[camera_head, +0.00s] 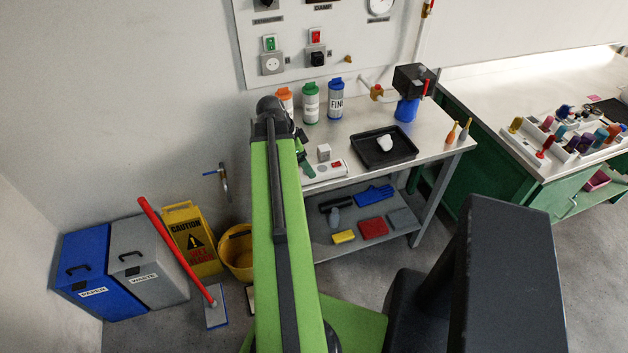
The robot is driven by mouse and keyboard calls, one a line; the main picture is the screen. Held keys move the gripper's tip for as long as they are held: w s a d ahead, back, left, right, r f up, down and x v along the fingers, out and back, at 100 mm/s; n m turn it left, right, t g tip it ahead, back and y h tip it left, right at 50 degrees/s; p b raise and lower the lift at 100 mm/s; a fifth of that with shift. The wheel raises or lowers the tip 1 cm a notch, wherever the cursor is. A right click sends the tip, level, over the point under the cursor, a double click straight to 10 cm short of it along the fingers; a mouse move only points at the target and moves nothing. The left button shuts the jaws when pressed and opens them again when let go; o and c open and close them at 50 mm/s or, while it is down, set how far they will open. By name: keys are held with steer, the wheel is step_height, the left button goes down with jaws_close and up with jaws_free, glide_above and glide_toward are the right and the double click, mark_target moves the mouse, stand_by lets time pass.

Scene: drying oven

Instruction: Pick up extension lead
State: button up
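The extension lead (326,171) is a white strip with a small red switch, lying at the front left of the metal table (437,142). A small pale block (323,152) stands just behind it. My green arm reaches up from the bottom of the view, and its dark wrist bends down at the table's left side. My gripper (307,169) is mostly hidden behind my arm; a green part of it shows right at the left end of the lead. I cannot tell whether it touches the lead or whether its fingers are open. The lead's left end is hidden.
Orange, green and blue bottles (311,103) stand behind. A black tray (384,148) with a white lump is to the right. The lower shelf (370,245) holds sponges and a blue glove. Bins (147,262), a yellow caution sign (191,240) and a red-handled mop (178,247) stand left.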

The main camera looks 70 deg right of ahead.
steer(key=b+x, duration=0.5)
steer(key=shift+d+f, duration=0.1)
steer(key=shift+f, duration=0.05)
steer(key=shift+r, duration=0.2)
steer(key=shift+c, duration=0.5)
jaws_close()
